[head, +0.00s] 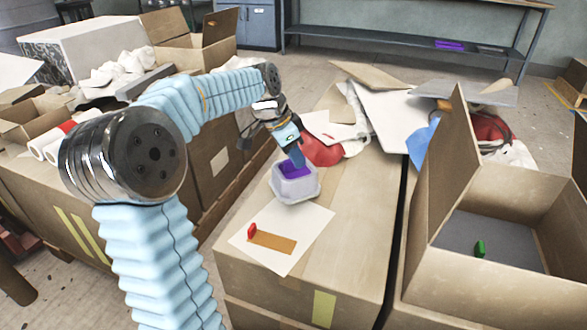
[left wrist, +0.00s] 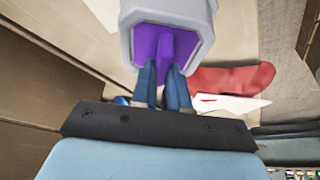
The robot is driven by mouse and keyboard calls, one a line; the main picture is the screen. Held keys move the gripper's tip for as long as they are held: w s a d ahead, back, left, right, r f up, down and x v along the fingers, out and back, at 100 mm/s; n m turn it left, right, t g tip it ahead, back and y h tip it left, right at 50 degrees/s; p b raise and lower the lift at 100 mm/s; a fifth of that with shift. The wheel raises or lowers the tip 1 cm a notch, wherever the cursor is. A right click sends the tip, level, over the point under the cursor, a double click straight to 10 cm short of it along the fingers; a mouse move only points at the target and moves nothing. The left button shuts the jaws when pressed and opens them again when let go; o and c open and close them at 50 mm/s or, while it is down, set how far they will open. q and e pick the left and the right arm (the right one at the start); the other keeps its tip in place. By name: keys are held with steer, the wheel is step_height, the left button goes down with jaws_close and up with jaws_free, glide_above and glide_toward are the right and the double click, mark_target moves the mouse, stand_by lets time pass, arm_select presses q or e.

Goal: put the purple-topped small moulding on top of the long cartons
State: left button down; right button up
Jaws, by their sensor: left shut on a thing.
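The purple-topped small moulding (head: 296,186) is a whitish-grey cup shape with a purple top. It appears upright over the long cartons (head: 350,240), just behind a white sheet; I cannot tell whether it touches the carton. My left gripper (head: 298,160) reaches down to it from above and is shut on its purple top. In the left wrist view, the blue fingers (left wrist: 166,88) close on a purple ridge of the moulding (left wrist: 165,45). My right gripper is not in view.
A white sheet (head: 302,226) with a brown strip and a small red piece (head: 252,230) lies in front. Red cloth (head: 322,150) and loose sheets lie behind. An open box (head: 490,300) with a small green piece (head: 480,248) stands at right.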

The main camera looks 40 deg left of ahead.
mark_target(293, 167)
arm_select(q)
steer(key=shift+a+f, duration=0.2)
steer(key=shift+f, duration=0.05)
steer(key=f, duration=0.3)
steer(key=shift+w+a+f+b, duration=0.1)
steer(key=shift+a+f+b, duration=0.1)
steer(key=shift+f+b, duration=0.15)
steer(key=c, duration=1.1)
jaws_free()
steer(key=shift+o, duration=0.2)
steer(key=p+v, duration=0.2)
steer(key=v, duration=1)
